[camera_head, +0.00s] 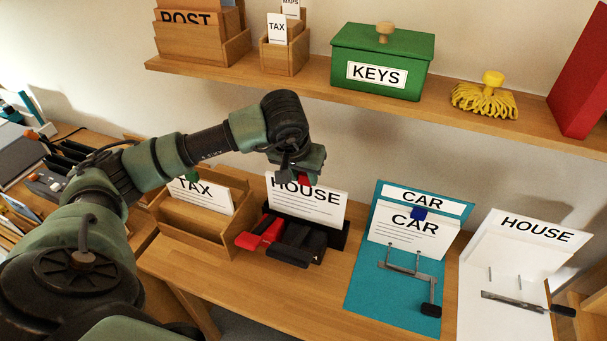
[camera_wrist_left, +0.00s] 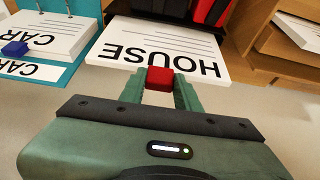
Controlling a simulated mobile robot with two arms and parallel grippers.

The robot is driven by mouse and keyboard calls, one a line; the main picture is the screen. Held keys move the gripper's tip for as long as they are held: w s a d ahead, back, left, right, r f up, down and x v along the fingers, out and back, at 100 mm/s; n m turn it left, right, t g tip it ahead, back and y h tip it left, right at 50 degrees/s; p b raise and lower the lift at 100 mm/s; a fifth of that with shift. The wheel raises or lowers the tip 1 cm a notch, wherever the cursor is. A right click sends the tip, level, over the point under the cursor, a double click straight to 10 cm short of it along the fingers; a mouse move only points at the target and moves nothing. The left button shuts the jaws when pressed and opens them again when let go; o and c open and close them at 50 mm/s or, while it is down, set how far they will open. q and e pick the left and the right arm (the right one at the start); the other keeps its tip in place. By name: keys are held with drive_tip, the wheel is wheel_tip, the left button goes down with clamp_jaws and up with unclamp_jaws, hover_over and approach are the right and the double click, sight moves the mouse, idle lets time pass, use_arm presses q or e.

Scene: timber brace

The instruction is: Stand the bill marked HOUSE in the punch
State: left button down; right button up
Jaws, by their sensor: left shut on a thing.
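The bill marked HOUSE (camera_head: 318,203) is a white sheet with grey lines and a small red block (camera_wrist_left: 160,78) at its top edge. My left gripper (camera_head: 304,176) is shut on that red block from above, its two green fingers showing either side of it in the left wrist view. The bill is upright at the black punch (camera_head: 300,243), which has a red part at its left. The bill's lower edge is hidden by the punch, so I cannot tell if it is seated. The punch also shows in the left wrist view (camera_wrist_left: 211,10). My right gripper is not in view.
A wooden box with a TAX sheet (camera_head: 208,196) stands left of the punch. A teal CAR folder (camera_head: 365,283) and a white HOUSE folder (camera_head: 478,275), both with metal prongs, lie to the right. A shelf (camera_head: 330,80) with the green KEYS box (camera_head: 383,62) runs above.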

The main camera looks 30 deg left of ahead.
use_arm(q)
drive_tip(key=shift+f+b, duration=1.65)
drive_tip(key=shift+f, duration=0.15)
drive_tip(key=shift+c, duration=2.3)
unclamp_jaws()
drive_tip(key=shift+r, duration=0.1)
wheel_tip(320, 180, up, 8)
drive_tip(key=p, duration=0.5)
hover_over(305, 189)
drive_tip(key=shift+s, duration=0.4)
